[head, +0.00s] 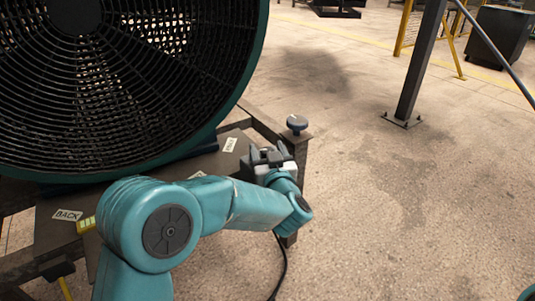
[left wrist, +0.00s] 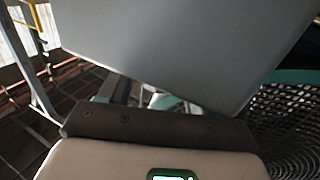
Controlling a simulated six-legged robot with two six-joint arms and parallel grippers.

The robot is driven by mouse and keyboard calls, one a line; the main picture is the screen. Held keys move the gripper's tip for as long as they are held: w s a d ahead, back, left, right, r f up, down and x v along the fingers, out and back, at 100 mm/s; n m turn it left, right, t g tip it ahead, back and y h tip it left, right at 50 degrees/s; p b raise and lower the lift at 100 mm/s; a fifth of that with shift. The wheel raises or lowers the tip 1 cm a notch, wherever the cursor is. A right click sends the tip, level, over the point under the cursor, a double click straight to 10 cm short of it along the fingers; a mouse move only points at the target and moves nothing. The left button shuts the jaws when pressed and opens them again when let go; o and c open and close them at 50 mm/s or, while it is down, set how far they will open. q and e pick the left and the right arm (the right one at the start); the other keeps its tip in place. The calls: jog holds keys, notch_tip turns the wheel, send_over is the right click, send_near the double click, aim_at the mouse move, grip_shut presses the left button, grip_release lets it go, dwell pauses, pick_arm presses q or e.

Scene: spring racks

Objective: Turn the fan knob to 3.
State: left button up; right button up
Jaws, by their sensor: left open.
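A large fan with a dark grille and teal rim (head: 252,75) fills the upper left of the head view. A dark round knob (head: 297,122) sits on the near right corner of its stand; I see no numbers on it. My left gripper (head: 266,155) is open just left of and below that knob, over the stand's edge, and apart from the knob in the picture. In the left wrist view, a large grey surface (left wrist: 190,50) blocks much of the scene, and the fan grille (left wrist: 292,135) shows at right. My right gripper is not in view.
The stand's dark top (head: 160,180) carries white labels; one reads BACK (head: 67,215). A dark post (head: 418,70) with a floor plate stands to the right. A dark cabinet (head: 500,38) stands at the back right. The floor right of the stand is clear.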

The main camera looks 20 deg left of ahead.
pick_arm(q)
jog(key=shift+w+a, duration=0.1)
jog(key=shift+w, duration=0.1)
jog(key=c, duration=0.9)
